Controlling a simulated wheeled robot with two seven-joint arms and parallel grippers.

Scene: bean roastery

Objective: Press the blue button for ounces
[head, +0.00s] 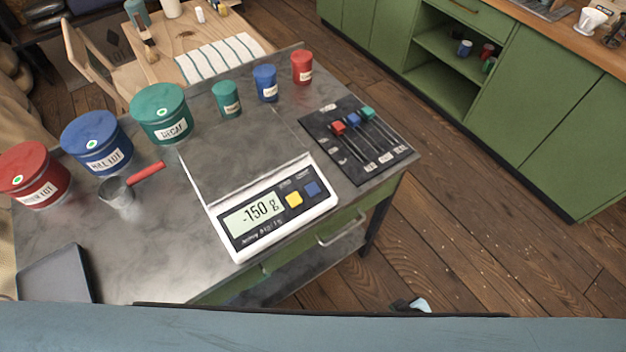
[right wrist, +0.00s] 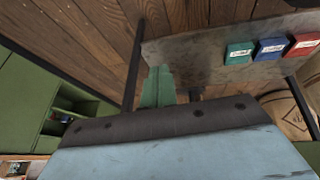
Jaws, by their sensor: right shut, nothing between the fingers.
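The scale (head: 275,210) stands on the grey worktable, its display reading -150 g. The blue button (head: 312,188) is on its front panel, right of a yellow button (head: 294,200). Nothing touches the blue button. Only a small part of my right gripper (head: 413,305) shows in the head view, low and beyond the table's front edge, well apart from the scale. It is shut and empty; the rest is hidden behind the blue-grey surface at the bottom. The scale does not show in the right wrist view. My left gripper is not in view.
A slider panel (head: 357,138) lies right of the scale. Red (head: 36,175), blue (head: 97,142) and green (head: 161,113) canisters stand left and behind, with smaller tins at the back. A red-handled scoop (head: 120,192) and dark tray (head: 57,277) lie left. A drawer handle (head: 340,229) projects in front.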

